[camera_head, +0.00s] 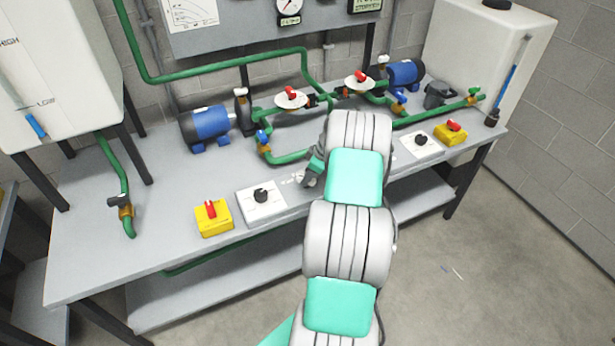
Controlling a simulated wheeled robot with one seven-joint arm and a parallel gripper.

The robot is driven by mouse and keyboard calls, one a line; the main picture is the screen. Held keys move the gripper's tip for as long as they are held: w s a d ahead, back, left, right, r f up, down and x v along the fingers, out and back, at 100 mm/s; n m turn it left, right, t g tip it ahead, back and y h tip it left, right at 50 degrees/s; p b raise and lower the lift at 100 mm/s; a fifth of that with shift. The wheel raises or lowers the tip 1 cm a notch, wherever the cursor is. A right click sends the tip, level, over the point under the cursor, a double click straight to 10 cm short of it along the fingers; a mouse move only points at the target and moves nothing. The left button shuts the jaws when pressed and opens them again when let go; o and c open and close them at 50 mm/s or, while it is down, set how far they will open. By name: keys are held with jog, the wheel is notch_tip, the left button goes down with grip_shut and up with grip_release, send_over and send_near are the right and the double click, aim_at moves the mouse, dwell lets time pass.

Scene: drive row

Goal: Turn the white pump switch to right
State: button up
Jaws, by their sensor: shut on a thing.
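Two white switch boxes with black knobs are on the bench. The left white switch (278,208) is left of my gripper, and its knob (261,196) is in plain view with nothing on it. The right white switch (419,149) is right of my arm, its knob also clear. I cannot tell which one is the pump switch. My gripper (309,179) is low over the bench between the two boxes, nearer the left one. It is shut, but what it holds is hidden by the gripper and arm. Small white markings show beside it.
Yellow boxes with red knobs (214,219) (450,135) stand beside the white ones. Behind are blue pumps (206,126) (405,73), green pipes (290,157) and red-handled valves (291,96). White tanks (55,65) (485,50) flank the bench (160,250). Its left front is clear.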

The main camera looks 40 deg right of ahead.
grip_shut()
jog(key=shift+m+b, duration=0.35)
jog(key=shift+m, duration=0.05)
jog(key=m+h+b, duration=0.1)
jog(key=m, duration=0.1)
jog(key=m+b, duration=0.1)
jog(key=shift+a+f+m+t+h+b, duration=0.1)
jog(key=shift+m+t+h+b, duration=0.2)
jog(key=shift+m+h, duration=0.1)
jog(key=m+h+b, duration=0.1)
jog(key=m+b, duration=0.1)
jog(key=m, duration=0.2)
jog(key=shift+a+h, duration=0.15)
jog(key=shift+h, duration=0.25)
jog(key=m+g+h+b, duration=0.1)
jog(key=m+b, duration=0.1)
jog(key=m, duration=0.3)
jog(key=shift+w+a, duration=0.1)
jog(key=m+b, duration=0.1)
jog(key=m, duration=0.1)
jog(key=m+g+h, duration=0.1)
jog(key=m, duration=0.1)
jog(key=shift+a+h+b, duration=0.1)
jog(key=shift+h+b, duration=0.2)
jog(key=shift+b, duration=0.05)
jog(key=shift+m, duration=0.3)
jog(key=o, duration=0.9)
grip_release()
